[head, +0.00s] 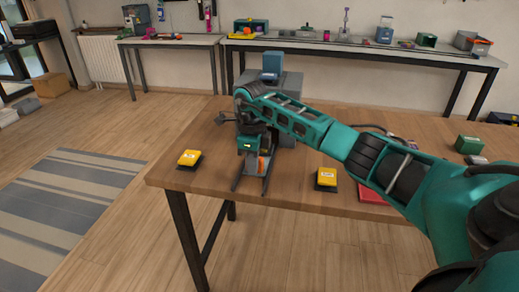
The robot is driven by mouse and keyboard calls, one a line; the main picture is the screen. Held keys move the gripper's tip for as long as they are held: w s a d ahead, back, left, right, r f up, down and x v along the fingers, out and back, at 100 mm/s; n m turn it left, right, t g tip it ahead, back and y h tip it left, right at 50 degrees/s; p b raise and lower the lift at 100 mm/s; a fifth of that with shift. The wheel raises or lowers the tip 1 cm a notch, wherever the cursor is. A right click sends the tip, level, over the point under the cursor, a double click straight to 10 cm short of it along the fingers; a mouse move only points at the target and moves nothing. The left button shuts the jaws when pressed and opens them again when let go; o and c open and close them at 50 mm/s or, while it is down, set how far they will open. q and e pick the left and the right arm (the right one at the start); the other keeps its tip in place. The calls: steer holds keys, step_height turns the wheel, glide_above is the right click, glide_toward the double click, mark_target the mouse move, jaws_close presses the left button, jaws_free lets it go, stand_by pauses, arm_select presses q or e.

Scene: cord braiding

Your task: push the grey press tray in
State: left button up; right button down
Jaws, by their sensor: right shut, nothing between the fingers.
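The grey press (290,88) stands on the wooden table, with a blue block on top. Two dark rails (238,181) run forward from its base towards the table's front edge. The grey tray is mostly hidden behind my right gripper, so I cannot tell how far out it sits. My right gripper (252,164) points down in front of the press, between the rails, shut and empty. I cannot tell whether it touches the tray. A small orange part shows beside its fingers. My left gripper is not in view.
A yellow block on a dark pad (189,158) lies left of the press, and another (326,178) lies right of it. A red item (371,195) is partly under my right arm. A green box (467,145) stands at the right. The table's front left corner is clear.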

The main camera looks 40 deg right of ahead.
steer(key=shift+w+d+f+b, duration=0.1)
steer(key=shift+w+d+b, duration=0.3)
steer(key=shift+w+d, duration=0.1)
steer(key=shift+w+d+b, duration=0.7)
steer(key=shift+d+b, duration=0.2)
steer(key=shift+w+d+b, duration=0.55)
steer(key=shift+d+b, duration=0.15)
steer(key=shift+b, duration=0.05)
steer(key=shift+w+d+b, duration=0.4)
steer(key=shift+b, duration=0.15)
steer(key=shift+w+d, duration=0.1)
steer(key=shift+d, duration=0.05)
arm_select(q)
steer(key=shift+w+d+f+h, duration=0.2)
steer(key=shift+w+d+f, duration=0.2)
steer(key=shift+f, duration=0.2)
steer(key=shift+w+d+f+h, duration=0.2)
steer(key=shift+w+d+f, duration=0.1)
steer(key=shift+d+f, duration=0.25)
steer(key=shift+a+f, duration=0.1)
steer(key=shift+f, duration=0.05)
arm_select(e)
steer(key=shift+w, duration=0.1)
